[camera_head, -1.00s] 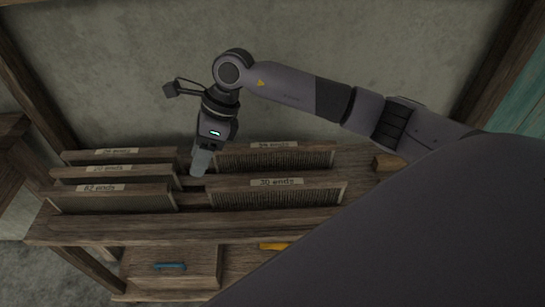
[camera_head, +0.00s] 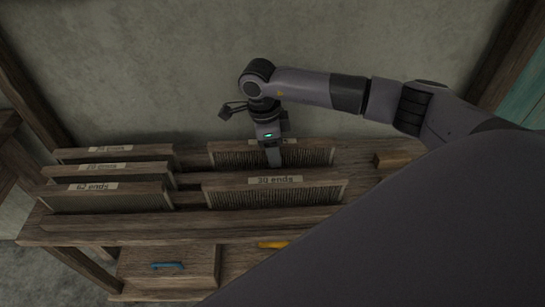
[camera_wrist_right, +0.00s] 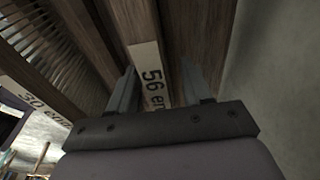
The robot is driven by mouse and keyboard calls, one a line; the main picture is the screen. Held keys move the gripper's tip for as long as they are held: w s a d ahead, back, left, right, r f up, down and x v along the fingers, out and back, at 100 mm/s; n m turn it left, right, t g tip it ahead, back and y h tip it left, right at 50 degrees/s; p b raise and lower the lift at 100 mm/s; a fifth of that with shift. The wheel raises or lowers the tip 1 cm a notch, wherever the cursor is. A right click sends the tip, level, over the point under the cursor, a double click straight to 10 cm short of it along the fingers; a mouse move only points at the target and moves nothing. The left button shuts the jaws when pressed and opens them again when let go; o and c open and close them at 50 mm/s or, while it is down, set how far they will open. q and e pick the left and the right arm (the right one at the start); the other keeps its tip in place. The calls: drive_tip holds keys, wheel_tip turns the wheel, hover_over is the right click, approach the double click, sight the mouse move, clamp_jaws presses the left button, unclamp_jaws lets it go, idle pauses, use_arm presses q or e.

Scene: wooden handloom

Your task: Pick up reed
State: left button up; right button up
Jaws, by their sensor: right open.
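Several wooden-framed reeds with paper labels stand in a rack in two columns. The back right reed (camera_head: 225,157) has my right gripper (camera_head: 273,162) over its middle, pointing down and covering its label in the head view. In the right wrist view, the open fingers of my right gripper (camera_wrist_right: 160,90) lie on either side of that reed's label (camera_wrist_right: 152,75), which reads "56 en…". Whether they touch the wood I cannot tell. The front right reed (camera_head: 230,197) reads "30 ends". My left gripper is not in view.
Three more reeds stand at the left, the front one (camera_head: 105,197) reading "62 ends". The wooden rack (camera_head: 150,226) has a front rail. A wall is close behind. A wooden block (camera_head: 392,161) sits at right.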

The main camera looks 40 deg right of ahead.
drive_tip(key=shift+f, duration=0.4)
clamp_jaws()
